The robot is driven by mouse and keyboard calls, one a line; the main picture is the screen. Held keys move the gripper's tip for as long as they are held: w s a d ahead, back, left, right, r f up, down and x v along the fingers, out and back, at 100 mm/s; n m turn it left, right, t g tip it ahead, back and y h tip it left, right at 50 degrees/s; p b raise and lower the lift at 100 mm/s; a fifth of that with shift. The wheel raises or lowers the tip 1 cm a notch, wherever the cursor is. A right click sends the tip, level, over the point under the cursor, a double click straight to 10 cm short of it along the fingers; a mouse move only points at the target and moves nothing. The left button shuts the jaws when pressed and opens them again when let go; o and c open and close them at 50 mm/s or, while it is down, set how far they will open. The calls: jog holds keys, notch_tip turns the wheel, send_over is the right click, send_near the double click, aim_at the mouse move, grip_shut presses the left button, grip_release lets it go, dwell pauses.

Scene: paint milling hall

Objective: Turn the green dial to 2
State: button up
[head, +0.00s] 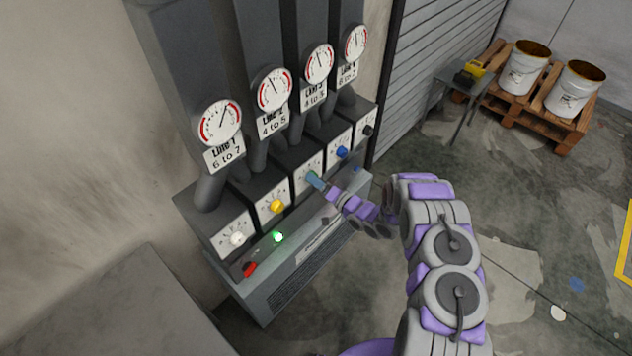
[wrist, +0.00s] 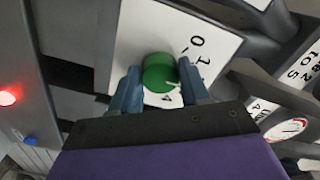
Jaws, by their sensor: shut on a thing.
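The green dial (wrist: 159,74) sits on a white plate (wrist: 143,28) in the wrist view. The digits 0, 1 and 4 show around it; other marks are hidden by my fingers. A short pale mark shows at the dial's lower right edge, but I cannot tell which number it points to. My gripper (wrist: 160,84) is shut on the green dial, one blue finger on each side. In the head view my gripper (head: 315,180) reaches the third panel from the left and covers most of the dial.
A white dial (head: 237,239), a yellow dial (head: 277,206), a blue dial (head: 342,152) and a black dial (head: 368,130) sit on neighbouring panels. Gauges (head: 274,90) stand above. A red switch (head: 249,269) and a lit green lamp (head: 278,237) are on the lower front.

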jog(key=shift+w+d, duration=0.1)
jog(key=shift+d, duration=0.05)
jog(key=o, duration=1.1)
jog(key=shift+c, duration=0.2)
jog(key=v, duration=1.7)
jog(key=shift+d, duration=0.2)
jog(key=shift+f, duration=0.15)
